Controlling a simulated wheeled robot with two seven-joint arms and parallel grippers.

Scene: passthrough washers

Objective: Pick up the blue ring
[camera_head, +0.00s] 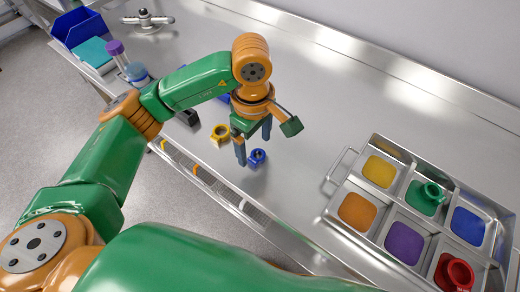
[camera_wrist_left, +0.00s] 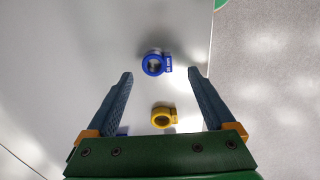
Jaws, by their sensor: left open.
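My right gripper is not in view.
A yellow ring (camera_head: 220,132) lies left of the blue one; it also shows between the fingers in the left wrist view (camera_wrist_left: 163,116). A compartment tray (camera_head: 345,212) at right holds a green ring (camera_head: 428,196) and a red ring (camera_head: 456,274). A blue bin (camera_head: 80,27) stands at back left.

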